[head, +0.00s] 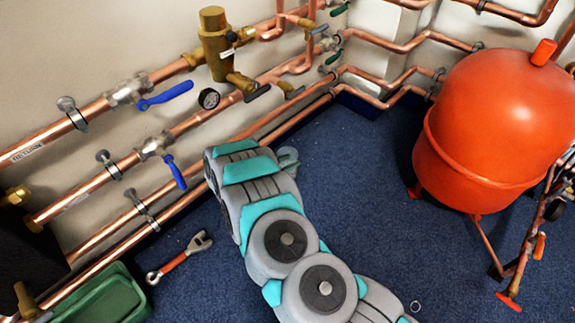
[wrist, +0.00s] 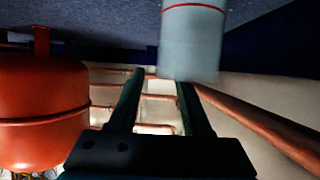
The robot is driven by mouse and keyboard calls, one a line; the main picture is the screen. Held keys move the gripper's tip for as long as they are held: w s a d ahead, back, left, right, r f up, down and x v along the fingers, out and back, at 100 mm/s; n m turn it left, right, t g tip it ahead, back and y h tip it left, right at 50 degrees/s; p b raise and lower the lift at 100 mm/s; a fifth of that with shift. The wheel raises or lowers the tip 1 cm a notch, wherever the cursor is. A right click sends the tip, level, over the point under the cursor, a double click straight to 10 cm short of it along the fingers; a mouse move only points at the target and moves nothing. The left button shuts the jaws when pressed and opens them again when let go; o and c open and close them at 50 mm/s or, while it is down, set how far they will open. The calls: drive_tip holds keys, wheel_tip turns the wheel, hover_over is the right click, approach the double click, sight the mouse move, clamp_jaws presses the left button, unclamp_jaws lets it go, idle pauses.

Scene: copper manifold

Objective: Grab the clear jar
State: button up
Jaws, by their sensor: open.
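The clear jar (wrist: 192,45) shows in the wrist view as a pale, translucent cylinder with a thin red line around it. It is at the top, right of centre, cut off by the frame. My gripper (wrist: 160,80) is open, with its two dark fingers apart. The jar overlaps the tip of the right finger; whether they touch I cannot tell. No part of the jar is clearly between the fingers. In the head view a small pale, see-through shape, likely the jar (head: 289,156), shows beyond my arm's end. My gripper is hidden there.
Copper pipes (head: 100,190) with blue-handled valves run along the left wall. A red tank (head: 490,120) stands at right. A wrench (head: 180,256) and a green tray (head: 137,300) lie at lower left. Blue carpet (head: 370,165) is clear between arm and tank.

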drive_tip(key=shift+w+d+f, duration=0.1)
drive_tip(key=shift+w+d, duration=0.05)
clamp_jaws()
idle(1.4)
